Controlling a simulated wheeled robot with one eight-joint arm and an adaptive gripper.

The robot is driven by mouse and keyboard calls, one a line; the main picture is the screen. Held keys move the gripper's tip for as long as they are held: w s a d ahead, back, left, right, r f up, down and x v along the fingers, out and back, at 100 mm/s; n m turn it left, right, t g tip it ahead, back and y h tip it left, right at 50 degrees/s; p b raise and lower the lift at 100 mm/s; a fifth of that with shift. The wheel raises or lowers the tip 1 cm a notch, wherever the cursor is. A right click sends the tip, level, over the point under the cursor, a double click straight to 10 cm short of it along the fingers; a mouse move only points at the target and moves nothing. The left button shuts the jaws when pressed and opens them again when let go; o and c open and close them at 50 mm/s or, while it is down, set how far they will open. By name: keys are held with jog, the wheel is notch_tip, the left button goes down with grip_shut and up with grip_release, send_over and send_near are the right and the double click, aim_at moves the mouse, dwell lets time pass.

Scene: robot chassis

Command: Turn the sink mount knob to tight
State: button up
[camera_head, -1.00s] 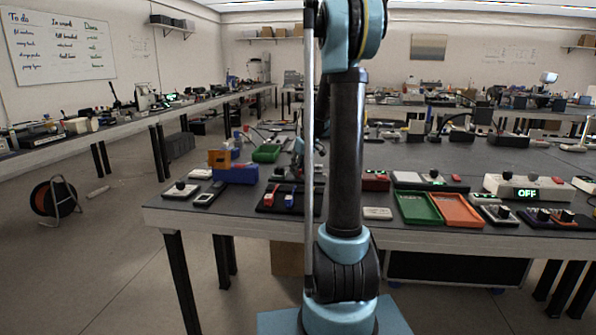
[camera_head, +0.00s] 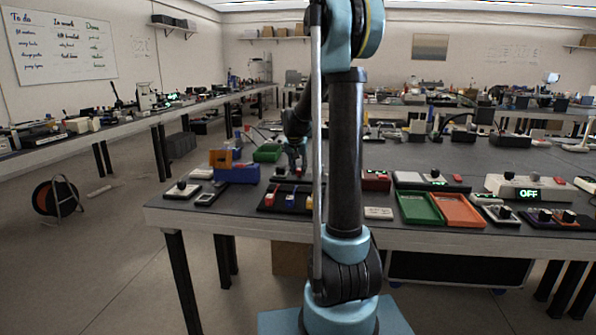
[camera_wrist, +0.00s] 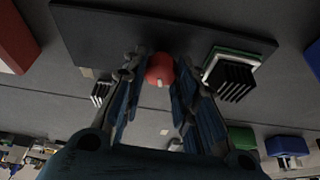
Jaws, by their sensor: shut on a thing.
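In the wrist view a round red knob (camera_wrist: 160,70) with a white mark sits at the edge of a dark board (camera_wrist: 95,38). My gripper (camera_wrist: 159,78) has its fingers on both sides of the knob and is shut on it. A black finned heat sink on a green base (camera_wrist: 231,78) stands on the board, right of the fingers. In the head view my gripper (camera_head: 297,172) is low over the table behind a black tray (camera_head: 262,208) with small red and blue parts.
A blue box (camera_head: 238,174) stands left of my gripper, with a green bin (camera_head: 268,153) behind it. A red box (camera_head: 376,181), a green tray (camera_head: 418,208) and an orange tray (camera_head: 458,210) lie to the right. The table's front edge (camera_head: 270,227) is close.

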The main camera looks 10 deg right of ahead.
jog(key=shift+w+a+m+h, duration=0.15)
jog(key=shift+m+h, duration=0.15)
jog(key=shift+m, duration=0.8)
jog(key=o, duration=1)
jog(key=shift+g, duration=0.3)
jog(key=shift+o, duration=0.2)
jog(key=v, duration=1.2)
jog(key=shift+f, duration=0.15)
